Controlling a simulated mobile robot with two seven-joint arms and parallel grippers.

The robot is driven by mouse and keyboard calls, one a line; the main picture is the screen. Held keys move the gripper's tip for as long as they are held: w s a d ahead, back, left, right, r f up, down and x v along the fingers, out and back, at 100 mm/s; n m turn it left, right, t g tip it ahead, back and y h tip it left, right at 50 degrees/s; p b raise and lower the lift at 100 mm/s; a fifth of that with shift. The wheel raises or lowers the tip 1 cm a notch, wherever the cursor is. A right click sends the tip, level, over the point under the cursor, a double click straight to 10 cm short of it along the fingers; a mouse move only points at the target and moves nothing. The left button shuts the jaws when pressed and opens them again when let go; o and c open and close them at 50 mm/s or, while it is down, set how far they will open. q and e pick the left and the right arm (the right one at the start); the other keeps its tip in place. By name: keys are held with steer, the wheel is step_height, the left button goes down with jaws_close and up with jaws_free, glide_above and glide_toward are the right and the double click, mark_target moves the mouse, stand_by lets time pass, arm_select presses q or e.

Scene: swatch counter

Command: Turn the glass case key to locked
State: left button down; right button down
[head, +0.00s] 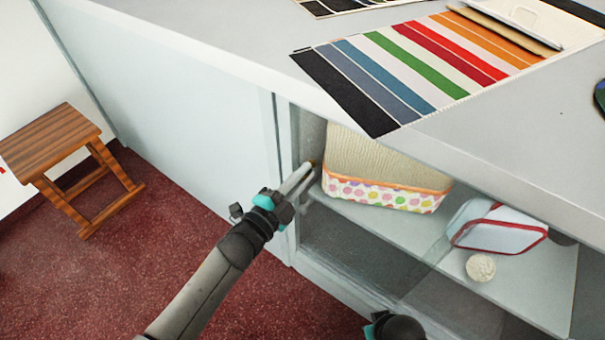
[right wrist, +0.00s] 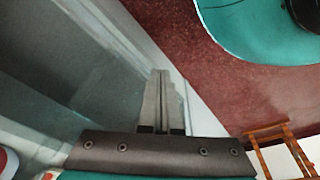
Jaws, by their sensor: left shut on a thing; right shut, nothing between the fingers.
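The glass case (head: 350,241) is built into the counter front, with a shelf behind its glass. My left gripper (head: 308,170) reaches the upper left of the case front. It is shut on a small brass-coloured thing at its tips, which looks like the key (head: 312,163). The fingers hide most of the key, so I cannot tell which way it is turned. My right gripper (right wrist: 163,76) is shut and empty in the right wrist view, in front of a pale panel.
A patterned box (head: 385,190), a red-edged white bag (head: 500,228) and a pale ball (head: 481,267) are on the case shelf. A striped colour chart (head: 420,65) lies on the counter top (head: 215,25). A wooden stool (head: 52,140) stands left on the red floor.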

arm_select(q)
steer(key=m, duration=0.2)
steer(key=shift+f+m, duration=0.1)
steer(key=shift+m, duration=0.2)
steer(key=shift+m+b, duration=0.35)
steer(key=shift+m, duration=1.15)
arm_select(e)
steer(key=shift+w+a+r, duration=0.2)
steer(key=shift+r, duration=0.35)
steer(key=shift+w+a+r, duration=0.15)
steer(key=shift+r, duration=0.35)
arm_select(q)
steer(key=c, duration=1)
jaws_free()
arm_select(e)
steer(key=shift+w, duration=0.1)
arm_select(q)
steer(key=shift+s, duration=0.1)
arm_select(e)
steer(key=shift+r, duration=0.1)
